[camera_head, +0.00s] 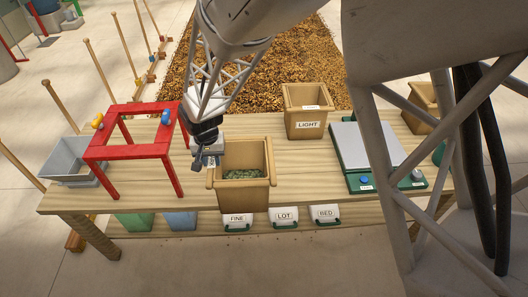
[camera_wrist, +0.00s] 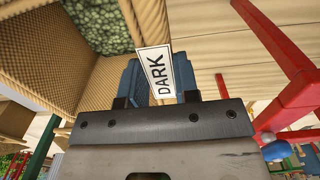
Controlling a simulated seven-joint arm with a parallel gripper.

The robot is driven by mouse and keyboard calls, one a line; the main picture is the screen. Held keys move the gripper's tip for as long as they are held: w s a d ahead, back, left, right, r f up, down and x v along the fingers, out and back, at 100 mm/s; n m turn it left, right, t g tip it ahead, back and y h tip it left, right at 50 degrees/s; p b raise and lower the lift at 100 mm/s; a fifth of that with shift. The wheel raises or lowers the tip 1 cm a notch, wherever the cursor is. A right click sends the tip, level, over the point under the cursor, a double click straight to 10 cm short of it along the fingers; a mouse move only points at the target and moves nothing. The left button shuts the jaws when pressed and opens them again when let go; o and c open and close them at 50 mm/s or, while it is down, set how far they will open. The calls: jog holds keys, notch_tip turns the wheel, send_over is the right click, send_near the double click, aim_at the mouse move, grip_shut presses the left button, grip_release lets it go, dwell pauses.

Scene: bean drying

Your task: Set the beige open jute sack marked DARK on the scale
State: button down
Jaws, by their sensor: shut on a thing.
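The beige open jute sack (camera_head: 243,194) holds green beans and stands upright at the middle of the table's front edge. I cannot tell whether its base touches the table. My gripper (camera_head: 208,160) is at its left side, shut on its wall. In the wrist view the blue fingers (camera_wrist: 150,82) close on the sack (camera_wrist: 98,72) beside the white DARK label (camera_wrist: 155,73); the green beans show at the top. The scale (camera_head: 360,150), with a pale plate and green base, is to the right, its plate bare where I see it.
A jute sack marked LIGHT (camera_head: 305,112) stands behind, between the held sack and the scale. Another sack (camera_head: 421,104) is at the back right, partly behind my arm. A red frame (camera_head: 128,150) and grey bin (camera_head: 70,168) are on the left. Labelled bins (camera_head: 284,217) sit below.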

jog(key=shift+w, duration=0.15)
jog(key=w+a, duration=0.3)
jog(key=w, duration=0.4)
jog(key=w+a+f, duration=0.1)
jog(key=w+a, duration=0.3)
jog(key=w, duration=0.3)
jog(key=shift+a+f, duration=0.2)
jog(key=shift+a, duration=0.1)
dwell(0.4)
jog(key=shift+f, duration=1.75)
jog(key=c, duration=0.9)
grip_release()
jog(key=shift+s+f, duration=0.1)
jog(key=shift+o, duration=0.2)
notch_tip(320, 180, up, 12)
